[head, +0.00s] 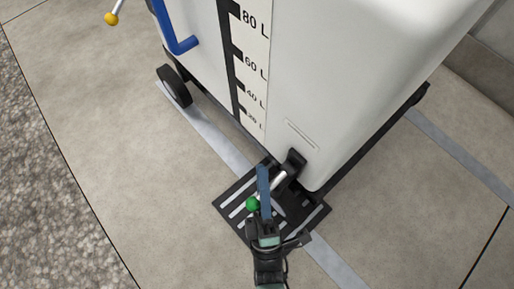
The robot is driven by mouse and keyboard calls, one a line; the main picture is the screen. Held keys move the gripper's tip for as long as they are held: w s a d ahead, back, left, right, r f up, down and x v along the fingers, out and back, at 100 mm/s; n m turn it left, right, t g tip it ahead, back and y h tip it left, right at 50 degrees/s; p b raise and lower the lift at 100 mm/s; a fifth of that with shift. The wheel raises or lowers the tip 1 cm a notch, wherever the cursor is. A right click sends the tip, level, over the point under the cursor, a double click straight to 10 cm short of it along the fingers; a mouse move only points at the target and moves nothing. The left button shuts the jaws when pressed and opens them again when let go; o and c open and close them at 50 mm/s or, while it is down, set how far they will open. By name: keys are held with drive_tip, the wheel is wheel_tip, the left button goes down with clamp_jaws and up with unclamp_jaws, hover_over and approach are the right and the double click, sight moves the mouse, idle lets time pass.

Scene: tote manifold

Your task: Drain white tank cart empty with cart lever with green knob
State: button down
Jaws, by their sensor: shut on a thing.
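The white tank cart (345,75) stands in the upper middle, with a scale strip (250,65) marked in litres on its side. A black outlet valve (293,162) sits at its lower corner, over a black slotted floor grate (232,207). The cart lever (279,181) is a silver rod slanting down-left from the valve to a green knob (252,204). My gripper (263,180) reaches up from the bottom edge, its blue fingers across the lever beside the knob. It is shut on the lever; the fingers partly hide the rod. No liquid level shows.
A blue bent handle (183,46) and a black wheel (174,86) are on the cart's left side. Another lever with a yellow knob (111,18) shows at the top left. The paved floor (130,170) left of the grate is clear, with gravel (45,200) beyond.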

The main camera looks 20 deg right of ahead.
drive_tip(key=shift+w+a+f+n+t+y+b, duration=0.1)
drive_tip(key=shift+f+n+t+y+b, duration=0.25)
drive_tip(key=shift+n+y, duration=0.75)
drive_tip(key=shift+w+a+f+n+t+y+b, duration=0.1)
drive_tip(key=shift+w+f+n+t+y+b, duration=0.1)
drive_tip(key=shift+n+t+y, duration=0.7)
drive_tip(key=shift+w+a+f+n+t+y+b, duration=0.15)
drive_tip(key=shift+f+n+y+b, duration=0.1)
drive_tip(key=shift+n+y, duration=1.1)
drive_tip(key=shift+s+d+f+n, duration=0.1)
drive_tip(key=shift+n, duration=0.25)
drive_tip(key=c, duration=0.8)
unclamp_jaws()
drive_tip(key=shift+s, duration=0.1)
drive_tip(key=shift+d, duration=0.1)
